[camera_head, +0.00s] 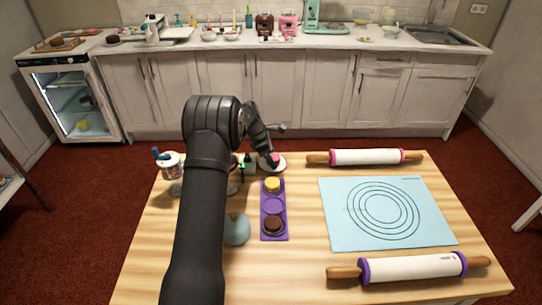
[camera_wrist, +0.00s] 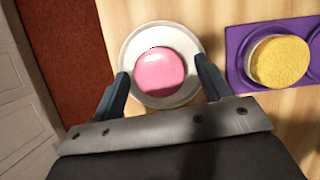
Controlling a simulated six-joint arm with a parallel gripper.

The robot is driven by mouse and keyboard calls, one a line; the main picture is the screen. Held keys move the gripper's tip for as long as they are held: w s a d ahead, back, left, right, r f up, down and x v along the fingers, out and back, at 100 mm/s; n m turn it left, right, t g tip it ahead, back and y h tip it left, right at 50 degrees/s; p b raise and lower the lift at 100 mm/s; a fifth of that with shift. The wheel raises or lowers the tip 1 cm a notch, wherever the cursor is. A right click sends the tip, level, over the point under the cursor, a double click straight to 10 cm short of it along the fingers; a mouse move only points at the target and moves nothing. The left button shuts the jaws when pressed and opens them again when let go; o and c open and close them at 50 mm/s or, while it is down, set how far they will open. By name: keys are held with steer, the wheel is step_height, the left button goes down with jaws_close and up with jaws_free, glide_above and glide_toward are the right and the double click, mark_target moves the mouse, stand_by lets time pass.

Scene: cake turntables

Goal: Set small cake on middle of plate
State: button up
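A small pink cake (camera_wrist: 159,72) is over the white round plate (camera_wrist: 160,100) in the wrist view, close to its middle, and appears to rest on it. The fingers of my gripper (camera_wrist: 163,84) stand on either side of the cake, with gaps showing between them and it. The gripper is open. In the head view the pink cake (camera_head: 275,158) and the plate (camera_head: 281,166) are at the back of the table, partly hidden by my gripper.
A blue mat (camera_head: 340,238) and two rolling pins (camera_head: 365,157) (camera_head: 412,268) lie to the right.

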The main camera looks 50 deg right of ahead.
mark_target(276, 157)
steer(key=shift+r, duration=0.15)
steer(key=v, duration=1.2)
steer(key=shift+d, duration=0.1)
steer(key=x, duration=1.2)
steer(key=shift+f, duration=0.35)
step_height(276, 157, up, 3)
steer(key=shift+r, duration=0.65)
steer(key=shift+f, duration=0.1)
